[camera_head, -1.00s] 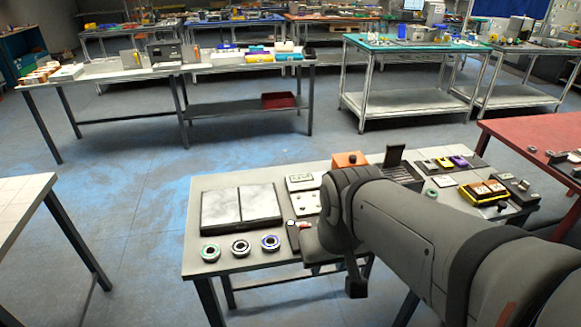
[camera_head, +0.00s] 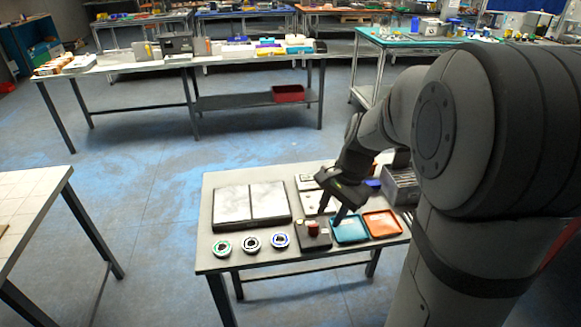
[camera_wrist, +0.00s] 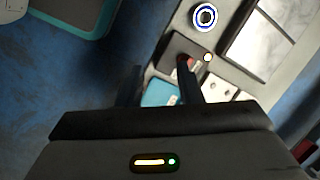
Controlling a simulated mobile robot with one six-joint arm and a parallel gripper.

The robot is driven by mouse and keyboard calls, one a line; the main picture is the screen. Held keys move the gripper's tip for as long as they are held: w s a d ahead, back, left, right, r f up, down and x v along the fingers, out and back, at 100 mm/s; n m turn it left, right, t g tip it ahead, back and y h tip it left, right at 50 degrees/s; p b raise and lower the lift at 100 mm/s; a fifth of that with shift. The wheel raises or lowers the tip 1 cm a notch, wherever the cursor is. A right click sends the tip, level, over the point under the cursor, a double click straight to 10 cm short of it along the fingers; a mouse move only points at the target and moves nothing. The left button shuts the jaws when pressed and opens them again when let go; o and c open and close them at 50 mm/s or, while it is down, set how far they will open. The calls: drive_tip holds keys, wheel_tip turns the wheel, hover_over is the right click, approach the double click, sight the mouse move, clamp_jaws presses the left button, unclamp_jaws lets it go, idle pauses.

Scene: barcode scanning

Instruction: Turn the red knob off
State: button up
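The red knob (camera_head: 313,229) sits on top of a small dark box (camera_head: 313,242) near the front edge of the table, between the blue-ringed disc and the teal tray. My gripper (camera_head: 331,214) is above the table, pointing down with its two fingers apart and nothing between them. Its fingertips are close to the knob, above it and a little to its right. In the wrist view the knob (camera_wrist: 186,61) shows just beyond the tip of the right finger, which partly hides it. I cannot tell whether that finger touches it. The knob's setting is too small to read.
A teal tray (camera_head: 349,230) and an orange tray (camera_head: 382,224) lie right of the box. Three ringed discs, the nearest blue-ringed (camera_head: 280,240), lie left of it. A dark-framed double panel (camera_head: 251,222) lies behind them. My arm hides the table's right part.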

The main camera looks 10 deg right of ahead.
sight(317, 224)
drive_tip(key=w+d+f+m+y+p, duration=0.2)
drive_tip(key=w+d+f+m, duration=0.15)
drive_tip(key=w+m, duration=0.35)
drive_tip(key=x, duration=0.8)
drive_tip(key=shift+w+a+f, duration=0.1)
drive_tip(key=shift+a+f, duration=0.1)
drive_tip(key=shift+f, duration=0.15)
